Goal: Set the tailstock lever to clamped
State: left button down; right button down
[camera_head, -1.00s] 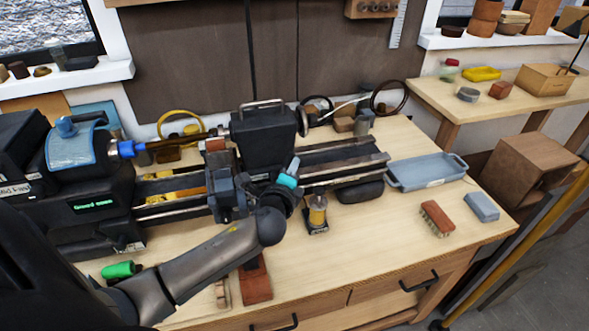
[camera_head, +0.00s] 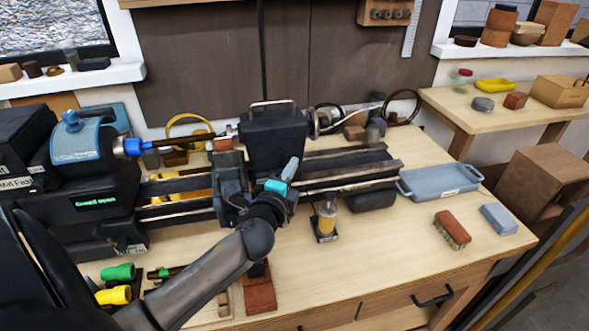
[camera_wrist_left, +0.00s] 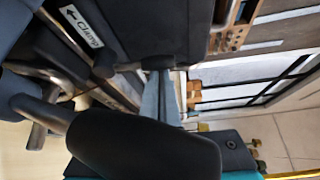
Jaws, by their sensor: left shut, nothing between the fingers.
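The black tailstock (camera_head: 277,142), with a metal carry handle on top, sits on the lathe bed at the centre of the head view. In the left wrist view its dark face carries a white label (camera_wrist_left: 81,25) reading "Clamp" with an arrow. My left gripper (camera_head: 291,166) is shut and empty, its grey fingertips in front of the tailstock's lower right side. The fingertips also show in the left wrist view (camera_wrist_left: 161,96), beside the dark face. A dark bar with a rounded end (camera_wrist_left: 37,136) lies left of them; I cannot tell if it is the lever. My right gripper is not in view.
The grey tray (camera_head: 440,181), brush (camera_head: 453,229) and blue-grey block (camera_head: 499,218) lie to the right on the bench. A small jar (camera_head: 326,217) stands close to my left wrist. Green (camera_head: 118,272) and yellow (camera_head: 114,295) pieces lie at front left.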

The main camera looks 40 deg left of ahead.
pick_arm(q)
jog(key=shift+s, duration=0.1)
dwell(0.5)
jog(key=f+b+v, duration=0.1)
jog(key=b+v, duration=0.1)
jog(key=v, duration=1.3)
jog(key=shift+r, duration=0.45)
jog(key=w+d+f+n+g+y+b, duration=0.1)
jog(key=w+d+n+g+y+b, duration=0.2)
jog(key=w, duration=0.9)
jog(key=d+n+y+b, duration=0.1)
jog(key=y+b, duration=0.2)
jog(key=b, duration=0.1)
jog(key=shift+n, duration=0.3)
jog(key=shift+w+f, duration=0.1)
jog(key=shift+w, duration=0.05)
